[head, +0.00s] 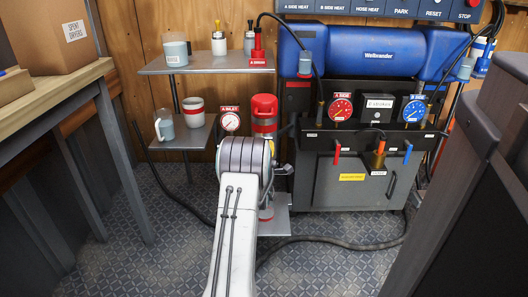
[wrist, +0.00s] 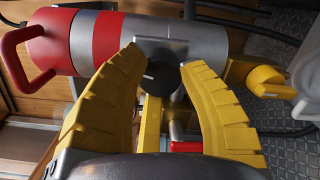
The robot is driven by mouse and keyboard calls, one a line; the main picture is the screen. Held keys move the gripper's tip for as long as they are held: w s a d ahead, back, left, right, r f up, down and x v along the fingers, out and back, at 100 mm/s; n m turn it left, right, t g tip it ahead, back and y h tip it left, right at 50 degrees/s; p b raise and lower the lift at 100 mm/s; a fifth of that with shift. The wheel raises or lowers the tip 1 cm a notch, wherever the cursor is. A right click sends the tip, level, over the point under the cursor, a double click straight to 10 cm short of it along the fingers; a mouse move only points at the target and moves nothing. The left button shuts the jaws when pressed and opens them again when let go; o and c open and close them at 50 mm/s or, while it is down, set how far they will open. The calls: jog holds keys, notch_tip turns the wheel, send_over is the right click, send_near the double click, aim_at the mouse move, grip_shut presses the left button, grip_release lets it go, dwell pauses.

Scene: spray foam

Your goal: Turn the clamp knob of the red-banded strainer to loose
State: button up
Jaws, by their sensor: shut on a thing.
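The red-banded strainer (head: 264,128) stands upright behind my arm in the head view, its lower part mostly hidden. In the wrist view the strainer (wrist: 190,36) lies sideways, a silver cylinder with a red band and a red handled cap (wrist: 45,42) at left. Its clamp knob (wrist: 159,79) is round and black with a short white mark pointing to the left. My gripper (wrist: 164,66) has its two yellow fingers on either side of the knob, shut on it. In the head view my arm hides the knob and most of the gripper.
A yellow lever (wrist: 264,80) sits right of the knob in the wrist view. The machine cabinet (head: 350,185) stands at right, with a hose (head: 335,240) on the floor.

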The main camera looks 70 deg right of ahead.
jog(key=m, duration=0.4)
jog(key=shift+w+r+m+y, duration=0.1)
jog(key=shift+w+m+y, duration=0.1)
jog(key=shift+m+y, duration=0.15)
jog(key=shift+m, duration=0.25)
jog(key=o, duration=1.2)
jog(key=v, duration=1.2)
jog(key=shift+o, duration=0.2)
